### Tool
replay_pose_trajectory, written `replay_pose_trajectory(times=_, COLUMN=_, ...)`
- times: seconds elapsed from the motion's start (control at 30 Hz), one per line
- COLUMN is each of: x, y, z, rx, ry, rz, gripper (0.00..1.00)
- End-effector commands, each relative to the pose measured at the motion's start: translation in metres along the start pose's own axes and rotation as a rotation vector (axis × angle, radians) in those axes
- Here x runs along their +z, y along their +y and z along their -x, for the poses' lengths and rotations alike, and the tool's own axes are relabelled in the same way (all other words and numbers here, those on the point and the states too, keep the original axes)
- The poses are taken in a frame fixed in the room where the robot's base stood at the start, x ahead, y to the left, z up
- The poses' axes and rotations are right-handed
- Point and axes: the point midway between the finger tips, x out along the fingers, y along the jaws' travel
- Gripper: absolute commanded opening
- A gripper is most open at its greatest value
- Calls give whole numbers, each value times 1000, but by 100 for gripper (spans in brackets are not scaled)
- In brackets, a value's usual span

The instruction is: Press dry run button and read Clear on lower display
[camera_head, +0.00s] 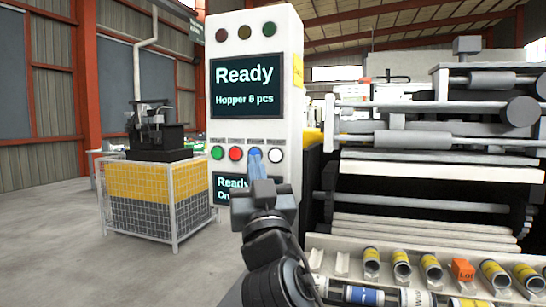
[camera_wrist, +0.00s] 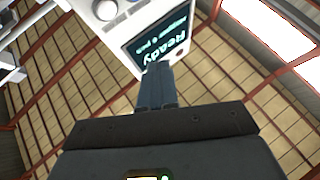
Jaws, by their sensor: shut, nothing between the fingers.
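The white control panel (camera_head: 252,20) stands at centre in the head view. The wrist view shows the shut fingers (camera_wrist: 156,82) and a display with "Ready" upside down (camera_wrist: 160,35).
A roller machine (camera_head: 430,190) stands right of the panel. Its front tray (camera_head: 340,262) holds several cans and an orange block (camera_head: 463,269). A yellow-panelled mesh cage (camera_head: 155,190) stands left with dark equipment (camera_head: 155,135) on top. Grey floor at left is clear.

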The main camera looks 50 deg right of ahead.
Motion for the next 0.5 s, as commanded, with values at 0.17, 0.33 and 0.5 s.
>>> replay_pose_trajectory(times=0.17, x=4, y=6, z=-8, rx=1, ry=-1, rz=2, gripper=0)
replay_pose_trajectory(times=0.33, x=14, y=17, z=-23, rx=2, ry=-2, rz=2, gripper=0)
replay_pose_trajectory(times=0.5, x=26, y=28, z=-39, rx=2, ry=-1, rz=3, gripper=0)
